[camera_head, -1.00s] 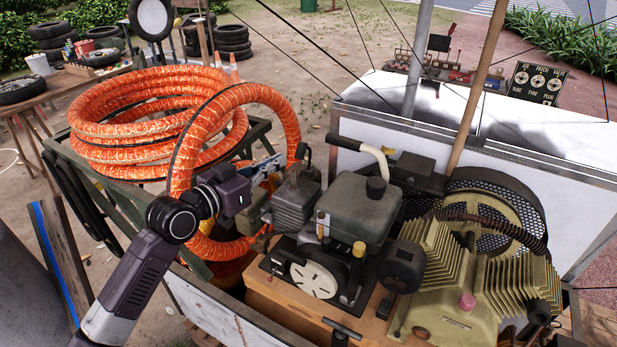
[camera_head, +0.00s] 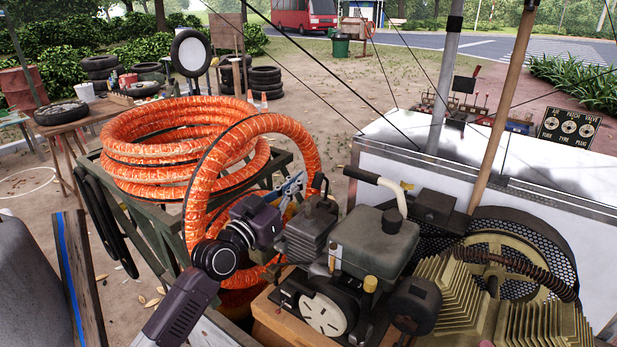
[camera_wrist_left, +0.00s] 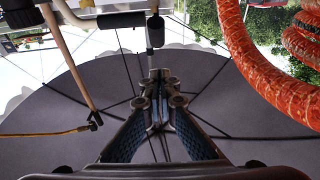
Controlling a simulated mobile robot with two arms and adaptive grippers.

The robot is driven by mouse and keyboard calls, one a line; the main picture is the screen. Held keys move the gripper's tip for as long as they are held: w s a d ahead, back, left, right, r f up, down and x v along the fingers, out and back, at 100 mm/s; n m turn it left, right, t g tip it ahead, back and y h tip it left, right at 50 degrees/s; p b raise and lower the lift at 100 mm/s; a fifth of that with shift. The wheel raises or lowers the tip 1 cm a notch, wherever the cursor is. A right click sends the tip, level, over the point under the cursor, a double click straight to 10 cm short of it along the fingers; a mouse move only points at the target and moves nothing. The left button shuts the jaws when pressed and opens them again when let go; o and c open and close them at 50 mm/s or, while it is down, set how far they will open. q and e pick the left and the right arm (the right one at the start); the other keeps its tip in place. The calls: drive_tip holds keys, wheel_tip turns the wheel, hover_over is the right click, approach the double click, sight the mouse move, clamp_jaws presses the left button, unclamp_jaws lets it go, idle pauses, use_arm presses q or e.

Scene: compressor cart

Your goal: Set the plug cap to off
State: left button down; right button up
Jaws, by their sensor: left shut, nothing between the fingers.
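The small engine (camera_head: 372,240) stands on a wooden board. A small black upright piece, which looks like the plug cap (camera_head: 319,182), sits at the top of its finned cylinder (camera_head: 311,226). I cannot tell its setting. My left gripper (camera_head: 293,184) is just left of the black piece, with its blue fingers pointing up and right, shut and empty. Contact with the black piece cannot be made out. In the left wrist view my left gripper (camera_wrist_left: 160,82) has its fingertips together, and the plug cap cannot be made out. My right gripper is out of view.
A coiled orange hose (camera_head: 160,165) lies left of the engine, and one loop rises behind my left arm. A beige finned compressor (camera_head: 470,300) is at right. A wooden pole (camera_head: 500,110) and a white box (camera_head: 490,165) stand behind the engine.

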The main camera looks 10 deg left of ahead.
sight(317, 172)
use_arm(q)
drive_tip(key=shift+w+d+f+b, duration=0.15)
drive_tip(key=shift+w+d+f, duration=0.15)
drive_tip(key=shift+w, duration=0.35)
drive_tip(key=shift+w+d+f+b, duration=0.1)
drive_tip(key=shift+w+d+f, duration=0.1)
drive_tip(key=shift+w+f, duration=0.4)
drive_tip(key=shift+w+d+f+b, duration=0.15)
drive_tip(key=shift+w+d+f, duration=0.1)
drive_tip(key=shift+w, duration=0.5)
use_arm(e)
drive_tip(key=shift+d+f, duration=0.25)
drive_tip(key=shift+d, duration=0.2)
use_arm(q)
drive_tip(key=shift+r, duration=0.1)
